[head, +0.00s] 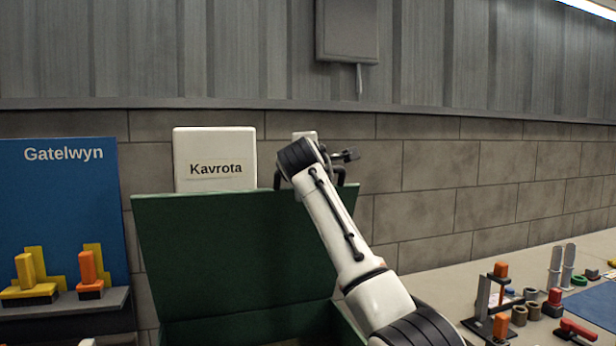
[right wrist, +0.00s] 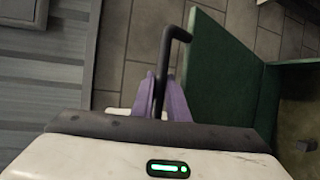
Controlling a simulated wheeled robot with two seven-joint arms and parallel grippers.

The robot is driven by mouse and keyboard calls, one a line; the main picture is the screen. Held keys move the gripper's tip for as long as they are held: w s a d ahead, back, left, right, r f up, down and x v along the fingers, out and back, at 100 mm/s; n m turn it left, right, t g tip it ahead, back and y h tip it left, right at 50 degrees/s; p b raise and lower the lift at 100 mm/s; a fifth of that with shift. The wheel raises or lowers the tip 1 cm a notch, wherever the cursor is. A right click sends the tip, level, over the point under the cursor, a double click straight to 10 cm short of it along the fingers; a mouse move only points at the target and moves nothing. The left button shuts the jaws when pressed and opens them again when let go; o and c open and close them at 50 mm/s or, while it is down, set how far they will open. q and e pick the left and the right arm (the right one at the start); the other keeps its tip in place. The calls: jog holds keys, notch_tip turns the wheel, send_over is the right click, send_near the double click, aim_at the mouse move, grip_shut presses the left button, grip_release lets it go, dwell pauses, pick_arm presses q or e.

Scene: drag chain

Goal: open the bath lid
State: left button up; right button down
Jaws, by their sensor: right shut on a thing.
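The green bath lid (head: 220,245) stands raised and nearly upright in the head view, its inner face towards me. A strip of the bath's green wall (head: 347,322) shows at its lower right. A black bar handle (head: 341,176) rises at the lid's top edge, partly hidden by my right arm. In the right wrist view, the purple fingers of my right gripper (right wrist: 162,92) are closed around the handle (right wrist: 173,38), beside the green lid (right wrist: 222,85). The bath's inside is mostly hidden. My left gripper is not in view.
A white Kavrota box (head: 215,158) stands behind the lid against the block wall. A blue Gatelwyn panel (head: 70,200) with a shelf of yellow and orange parts is at left. The bench (head: 545,262) at right holds several small fixtures and a red-handled clamp (head: 577,329).

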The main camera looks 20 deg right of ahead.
jog(key=shift+w, duration=0.1)
jog(key=shift+f, duration=0.1)
jog(key=c, duration=1.7)
grip_release()
jog(key=b+v, duration=0.3)
jog(key=v, duration=0.7)
jog(key=shift+a, duration=0.1)
